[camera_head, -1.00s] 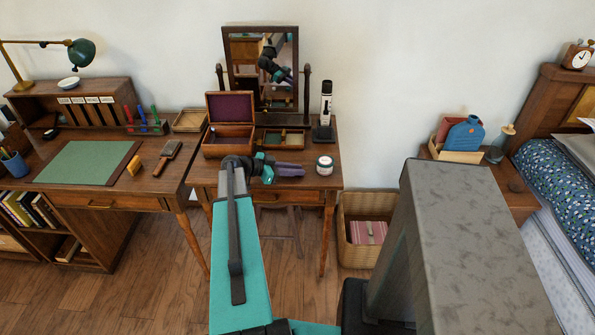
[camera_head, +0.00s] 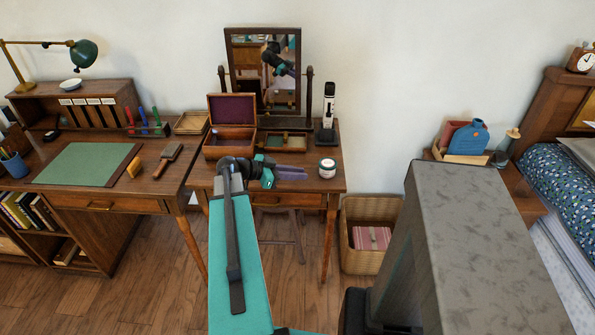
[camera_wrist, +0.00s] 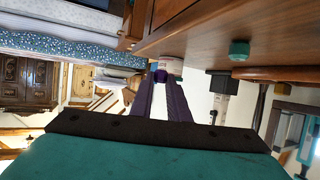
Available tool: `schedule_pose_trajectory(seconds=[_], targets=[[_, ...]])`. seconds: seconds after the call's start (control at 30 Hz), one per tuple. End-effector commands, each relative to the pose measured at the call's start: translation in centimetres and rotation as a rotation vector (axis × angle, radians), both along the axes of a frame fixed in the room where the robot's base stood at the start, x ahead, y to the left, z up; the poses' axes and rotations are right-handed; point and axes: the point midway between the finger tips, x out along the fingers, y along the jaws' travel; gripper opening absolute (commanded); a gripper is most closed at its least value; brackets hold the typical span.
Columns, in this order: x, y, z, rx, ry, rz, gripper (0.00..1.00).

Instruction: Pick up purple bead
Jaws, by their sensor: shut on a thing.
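My gripper (camera_head: 306,173) is over the front of the dressing table (camera_head: 335,184), with its purple-grey fingers pointing right. In the wrist view the fingers converge on a small purple bead (camera_wrist: 160,76) at their tips, and the gripper is shut on it. The bead is mostly hidden by the fingers and cannot be made out in the head view. A white jar with a label (camera_head: 327,168) stands just right of the fingertips; it also shows behind the bead in the wrist view (camera_wrist: 172,66).
An open wooden box (camera_head: 230,143), a small divided tray (camera_head: 284,145), a swing mirror (camera_head: 265,75) and a black-and-white upright device (camera_head: 328,113) stand behind my gripper. A teal piece (camera_wrist: 239,50) shows near the table in the wrist view. A wicker basket (camera_head: 357,262) stands on the floor.

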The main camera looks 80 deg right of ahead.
Motion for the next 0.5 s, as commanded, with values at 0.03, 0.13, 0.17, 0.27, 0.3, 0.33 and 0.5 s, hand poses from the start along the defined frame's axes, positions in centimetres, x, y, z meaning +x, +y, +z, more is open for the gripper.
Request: schedule_pose_trajectory(seconds=[0.03, 0.13, 0.17, 0.27, 0.3, 0.33, 0.5], targets=[[-0.2, 0.9, 0.0, 0.000, 0.000, 0.001, 0.00], [-0.4, 2.2, 0.1, 0.000, 0.000, 0.001, 0.00], [-0.4, 2.5, 0.1, 0.000, 0.000, 0.001, 0.00], [-0.6, 3.7, 0.2, 0.000, 0.000, 0.001, 0.00], [-0.7, 4.2, 0.3, 0.000, 0.000, 0.001, 0.00], [-0.8, 4.5, 0.3, 0.000, 0.000, 0.001, 0.00], [-1.0, 6.2, 0.5, 0.001, 0.000, 0.000, 0.00]])
